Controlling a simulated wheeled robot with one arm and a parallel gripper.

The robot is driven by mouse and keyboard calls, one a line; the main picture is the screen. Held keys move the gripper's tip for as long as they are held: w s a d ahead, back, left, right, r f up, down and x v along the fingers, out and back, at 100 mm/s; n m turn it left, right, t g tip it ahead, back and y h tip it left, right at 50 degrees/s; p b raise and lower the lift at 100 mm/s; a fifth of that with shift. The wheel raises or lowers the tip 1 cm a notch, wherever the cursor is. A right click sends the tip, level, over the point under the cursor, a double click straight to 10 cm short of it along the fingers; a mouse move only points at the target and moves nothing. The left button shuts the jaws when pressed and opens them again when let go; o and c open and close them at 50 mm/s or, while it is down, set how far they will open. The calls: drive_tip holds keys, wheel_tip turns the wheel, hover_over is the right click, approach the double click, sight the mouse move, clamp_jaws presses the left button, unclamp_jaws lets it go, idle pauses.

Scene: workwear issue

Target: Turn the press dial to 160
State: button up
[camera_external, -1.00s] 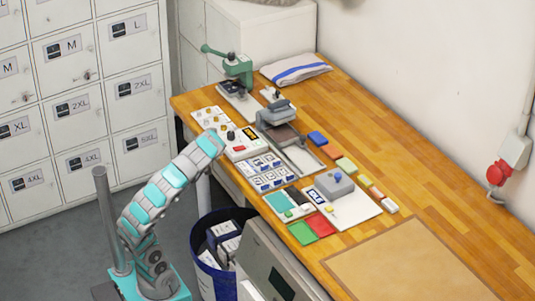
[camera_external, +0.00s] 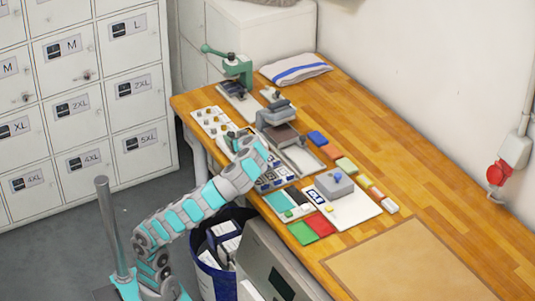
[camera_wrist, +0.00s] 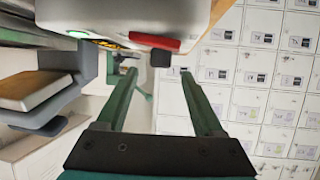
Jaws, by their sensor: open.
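The press control box (camera_wrist: 125,14) is pale grey, at the top of the wrist view, with a red switch (camera_wrist: 157,42) and a small lit display at its edge. A small black knob (camera_wrist: 173,72), apparently the dial, sticks out from the box; its setting is not readable. My gripper (camera_wrist: 159,76) has two green fingers, open and apart. In the wrist view the knob appears between the fingertips, nearer the right one; whether they touch is unclear. In the external view my gripper (camera_external: 235,138) and arm hide most of the box.
The heat press, with its brown pad (camera_wrist: 28,90), is close on the left in the wrist view. A green hand press (camera_external: 238,70) stands behind on the wooden table (camera_external: 440,200). Cards and coloured blocks lie nearby. The table's right side is mostly clear.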

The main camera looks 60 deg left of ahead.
sight(232, 134)
drive_tip(key=shift+x, duration=2.85)
drive_tip(key=shift+s, duration=0.1)
clamp_jaws()
